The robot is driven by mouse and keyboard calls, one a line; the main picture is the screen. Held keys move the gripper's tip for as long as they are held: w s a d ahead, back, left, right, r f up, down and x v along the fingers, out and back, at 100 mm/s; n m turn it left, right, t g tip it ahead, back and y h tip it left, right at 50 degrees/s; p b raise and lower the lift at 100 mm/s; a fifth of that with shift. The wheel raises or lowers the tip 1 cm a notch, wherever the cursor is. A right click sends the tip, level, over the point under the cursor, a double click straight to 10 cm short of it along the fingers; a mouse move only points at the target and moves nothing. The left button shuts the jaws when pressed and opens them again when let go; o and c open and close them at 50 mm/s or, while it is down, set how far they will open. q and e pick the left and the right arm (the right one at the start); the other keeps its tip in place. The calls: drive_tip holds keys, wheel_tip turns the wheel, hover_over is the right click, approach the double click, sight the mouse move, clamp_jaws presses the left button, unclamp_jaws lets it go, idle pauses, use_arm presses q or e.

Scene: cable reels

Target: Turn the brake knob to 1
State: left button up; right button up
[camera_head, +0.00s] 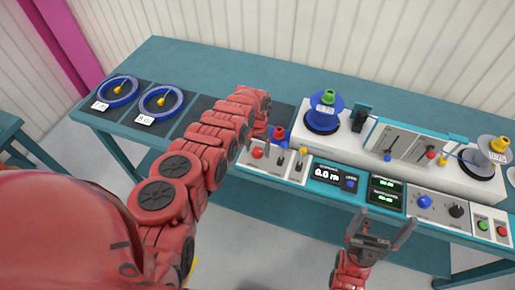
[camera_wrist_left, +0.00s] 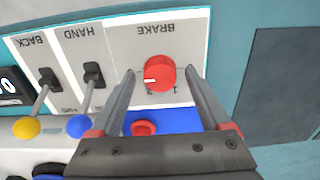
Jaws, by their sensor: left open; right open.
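The red brake knob (camera_wrist_left: 162,74) sits on a pale panel labelled BRAKE (camera_wrist_left: 125,40), seen upside down in the left wrist view. Its white mark points left in that view; the small numerals beside it are partly hidden, so its setting is unclear. In the head view the knob (camera_head: 257,153) is at the panel's left end. My left gripper (camera_wrist_left: 160,72) is open, one finger on each side of the knob; contact cannot be told. My right gripper (camera_head: 386,222) is open and empty, in front of the bench.
Switches labelled HAND (camera_wrist_left: 94,74) and BACK (camera_wrist_left: 48,78) stand beside the knob. A blue part with a red top (camera_head: 280,133) is close by. Blue reels (camera_head: 323,112), a length display (camera_head: 332,174) and another knob panel (camera_head: 436,206) occupy the bench.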

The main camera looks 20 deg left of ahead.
use_arm(q)
clamp_jaws()
